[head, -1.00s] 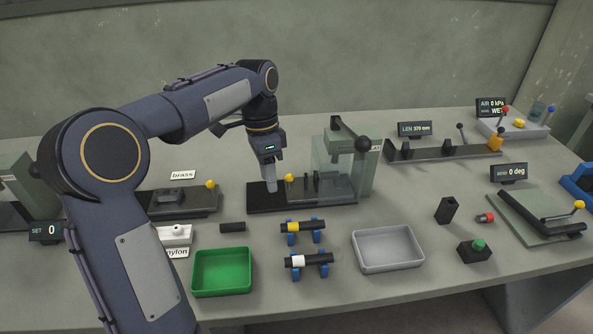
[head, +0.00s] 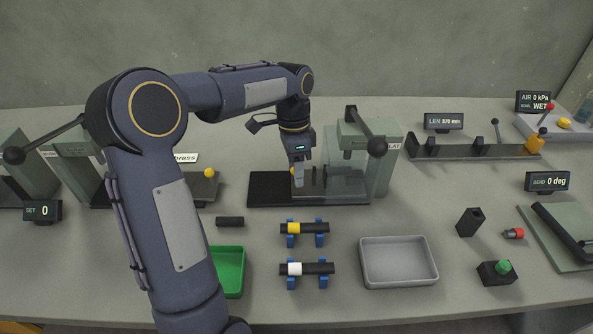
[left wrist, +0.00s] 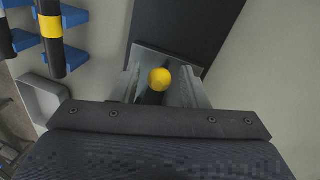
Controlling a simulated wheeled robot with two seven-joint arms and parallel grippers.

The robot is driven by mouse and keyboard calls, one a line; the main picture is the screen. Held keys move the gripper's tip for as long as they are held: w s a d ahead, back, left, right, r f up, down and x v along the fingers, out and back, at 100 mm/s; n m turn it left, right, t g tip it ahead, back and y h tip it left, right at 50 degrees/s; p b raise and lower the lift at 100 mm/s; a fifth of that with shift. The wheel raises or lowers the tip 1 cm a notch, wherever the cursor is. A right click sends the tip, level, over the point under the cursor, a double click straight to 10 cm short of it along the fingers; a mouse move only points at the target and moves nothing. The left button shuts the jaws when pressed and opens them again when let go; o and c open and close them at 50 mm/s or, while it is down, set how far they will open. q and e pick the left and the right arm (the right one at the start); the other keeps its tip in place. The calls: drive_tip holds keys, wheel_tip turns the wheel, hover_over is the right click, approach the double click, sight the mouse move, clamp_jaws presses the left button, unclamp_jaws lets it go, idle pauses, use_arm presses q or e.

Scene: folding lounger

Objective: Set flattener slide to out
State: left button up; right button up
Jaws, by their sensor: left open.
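The flattener (head: 387,175) is the grey-green press with a black-knobbed lever, a clear guard and a partly cut-off "LAT" label. Its black slide bed (head: 268,188) reaches out to the left. The slide's yellow knob (head: 293,171) is mostly hidden by my left gripper (head: 298,178), which points down over it. In the left wrist view the yellow knob (left wrist: 160,78) sits between the two spread fingers of my left gripper (left wrist: 168,80), with a gap visible around it. My right gripper is in neither view.
Rods with a yellow band (head: 294,227) and a white band (head: 294,269) rest on blue stands in front. A grey tray (head: 399,281) and a green tray (head: 232,270) stand nearby. A dark block (head: 230,221) lies left of the stands. The clear guard stands close right of my gripper.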

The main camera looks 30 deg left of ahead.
use_arm(q)
drive_tip(key=shift+f, duration=0.25)
drive_tip(key=shift+c, duration=0.3)
clamp_jaws()
drive_tip(key=s+a, duration=0.2)
drive_tip(key=a, duration=0.1)
drive_tip(key=s+a+p, duration=0.1)
drive_tip(key=s+a, duration=0.1)
drive_tip(key=a, duration=0.2)
drive_tip(key=s+a, duration=0.3)
drive_tip(key=a, duration=0.1)
drive_tip(key=shift+a+r+p, duration=0.1)
drive_tip(key=shift+a+p, duration=0.05)
drive_tip(key=shift+p, duration=0.2)
drive_tip(key=shift+a, duration=0.1)
